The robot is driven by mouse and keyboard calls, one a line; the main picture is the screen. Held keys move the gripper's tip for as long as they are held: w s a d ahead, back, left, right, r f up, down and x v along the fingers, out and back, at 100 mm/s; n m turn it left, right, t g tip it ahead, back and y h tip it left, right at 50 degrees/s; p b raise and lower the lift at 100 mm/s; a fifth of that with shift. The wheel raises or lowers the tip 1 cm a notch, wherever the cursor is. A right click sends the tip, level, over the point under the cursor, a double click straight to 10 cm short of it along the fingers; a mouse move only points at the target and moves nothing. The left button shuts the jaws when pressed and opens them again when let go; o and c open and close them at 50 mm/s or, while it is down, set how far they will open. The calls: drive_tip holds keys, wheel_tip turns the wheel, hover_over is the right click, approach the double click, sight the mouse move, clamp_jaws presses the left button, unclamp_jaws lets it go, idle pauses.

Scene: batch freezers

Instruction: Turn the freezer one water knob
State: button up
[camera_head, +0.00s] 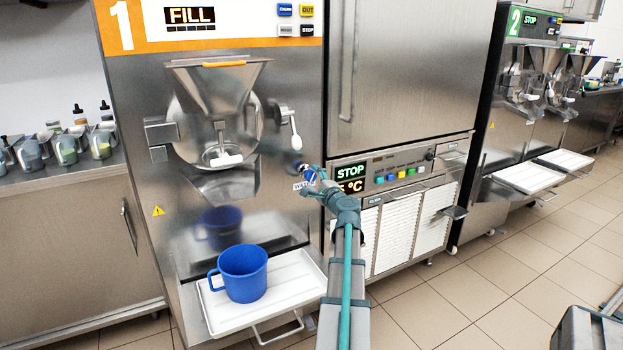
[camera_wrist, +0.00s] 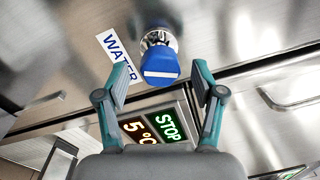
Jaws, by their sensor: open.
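Freezer one (camera_head: 150,75) carries an orange "1" panel with a FILL display. Its water knob is blue with a white bar and a metal base; it shows in the wrist view (camera_wrist: 160,66), beside a WATER label (camera_wrist: 119,58). In the head view the knob (camera_head: 309,175) is partly hidden by my gripper (camera_head: 311,172). In the wrist view my gripper (camera_wrist: 162,78) is open, with its teal-edged fingers on either side of the knob. The fingers look apart from the knob, with gaps on both sides; exact depth is hard to tell.
A blue mug (camera_head: 243,273) stands on a white tray (camera_head: 285,290) below the spout. A lever (camera_head: 294,132) sits above the knob. A cabinet panel (camera_head: 352,171) reading STOP and 5 °C is just right of my gripper. Freezer two (camera_head: 515,60) stands farther right.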

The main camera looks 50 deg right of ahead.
drive_tip(key=v, duration=1)
